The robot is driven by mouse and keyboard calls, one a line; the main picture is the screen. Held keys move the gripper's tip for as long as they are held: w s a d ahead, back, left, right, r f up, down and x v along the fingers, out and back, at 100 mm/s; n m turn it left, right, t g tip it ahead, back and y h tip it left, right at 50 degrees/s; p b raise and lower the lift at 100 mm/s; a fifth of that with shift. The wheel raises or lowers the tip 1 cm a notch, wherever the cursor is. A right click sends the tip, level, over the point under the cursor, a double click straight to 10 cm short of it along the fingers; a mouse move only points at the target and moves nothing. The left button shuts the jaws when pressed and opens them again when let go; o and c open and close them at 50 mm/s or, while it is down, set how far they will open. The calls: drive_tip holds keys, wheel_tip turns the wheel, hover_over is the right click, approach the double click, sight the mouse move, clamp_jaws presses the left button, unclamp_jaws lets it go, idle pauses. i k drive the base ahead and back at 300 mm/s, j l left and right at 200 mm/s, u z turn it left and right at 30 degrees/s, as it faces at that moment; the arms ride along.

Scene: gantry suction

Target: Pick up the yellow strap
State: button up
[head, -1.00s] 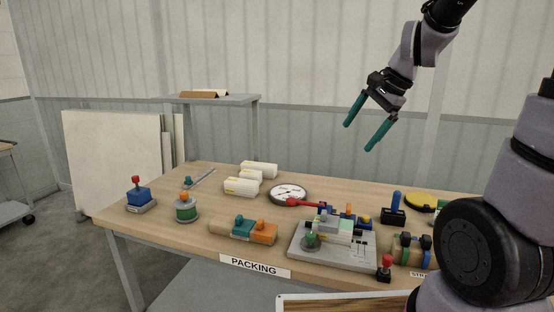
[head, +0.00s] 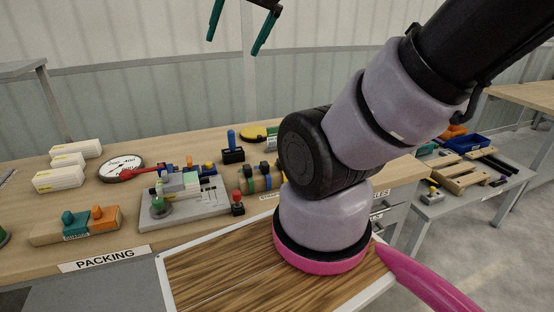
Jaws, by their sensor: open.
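I cannot pick out the yellow strap with certainty. A tan block (head: 260,187) with green and blue bands around it stands near the front edge of the packing table, left of my arm. My arm may cover its right end, so other bands there could be hidden. My gripper (head: 232,46) is at the top edge of the head view, with only its two green fingers and part of its dark body showing. The fingers are apart with nothing between them. They are well above the table and apart from the block.
The packing table (head: 110,222) also holds a round dial (head: 121,167), white boxes (head: 60,179), a grey fixture (head: 188,205), a red-topped knob (head: 237,201), a blue-handled block (head: 232,149) and a yellow disc (head: 253,132). A side table with a blue tray (head: 467,143) stands at right.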

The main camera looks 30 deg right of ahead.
sight(277, 164)
drive_tip(key=z, duration=0.75)
